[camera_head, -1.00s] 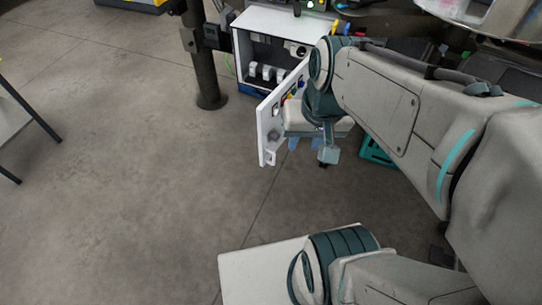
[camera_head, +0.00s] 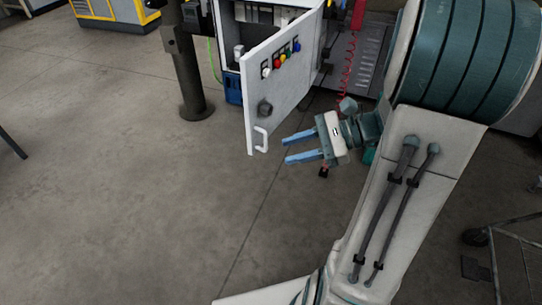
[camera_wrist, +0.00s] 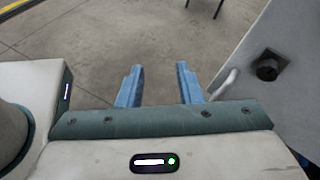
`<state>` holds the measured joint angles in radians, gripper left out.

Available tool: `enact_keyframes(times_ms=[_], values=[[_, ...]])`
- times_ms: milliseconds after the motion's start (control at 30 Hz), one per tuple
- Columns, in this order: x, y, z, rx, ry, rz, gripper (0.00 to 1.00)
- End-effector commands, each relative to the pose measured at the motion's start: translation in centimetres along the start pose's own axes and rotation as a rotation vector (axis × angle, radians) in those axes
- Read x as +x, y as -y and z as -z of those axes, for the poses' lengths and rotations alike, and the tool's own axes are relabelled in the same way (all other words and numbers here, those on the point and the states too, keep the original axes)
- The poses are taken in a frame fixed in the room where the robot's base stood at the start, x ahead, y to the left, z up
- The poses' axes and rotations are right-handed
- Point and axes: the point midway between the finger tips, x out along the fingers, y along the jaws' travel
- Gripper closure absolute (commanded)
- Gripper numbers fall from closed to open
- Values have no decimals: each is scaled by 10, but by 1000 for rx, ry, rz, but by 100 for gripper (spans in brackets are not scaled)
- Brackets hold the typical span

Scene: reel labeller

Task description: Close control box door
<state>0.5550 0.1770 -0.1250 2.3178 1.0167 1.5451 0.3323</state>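The control box door (camera_head: 283,70) is white and stands partly open, swung out toward me. Its face carries several coloured buttons, a black knob (camera_head: 265,109) and a white handle (camera_head: 261,139) near its lower free edge. The control box (camera_head: 240,37) behind it shows part of its inside. My gripper (camera_head: 287,149) is open and empty, its blue fingers pointing left, just right of the handle and apart from it. In the wrist view the door (camera_wrist: 282,100) is on the right, with its handle (camera_wrist: 224,84) beside the right finger and its knob (camera_wrist: 268,66) farther right.
A dark post (camera_head: 184,65) stands left of the box. A grey panel with a red coiled cable (camera_head: 350,60) is at the right behind the door. A wheeled cart (camera_head: 510,250) is at the lower right.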

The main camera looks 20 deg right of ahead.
Motion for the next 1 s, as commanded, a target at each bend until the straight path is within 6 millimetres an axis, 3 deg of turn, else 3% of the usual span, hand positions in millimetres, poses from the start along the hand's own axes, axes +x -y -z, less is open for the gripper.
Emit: enact_keyframes(times_ms=[33, 100, 300, 400, 667, 1000], values=[[2, 2, 35, 55, 44, 57, 68], [-4, 10, 59, 118, 103, 134, 68], [-24, 27, 114, 245, 242, 313, 68], [-33, 31, 129, 277, 284, 370, 68], [-33, 39, 137, 301, 319, 413, 68], [27, 66, 122, 298, 318, 407, 68]])
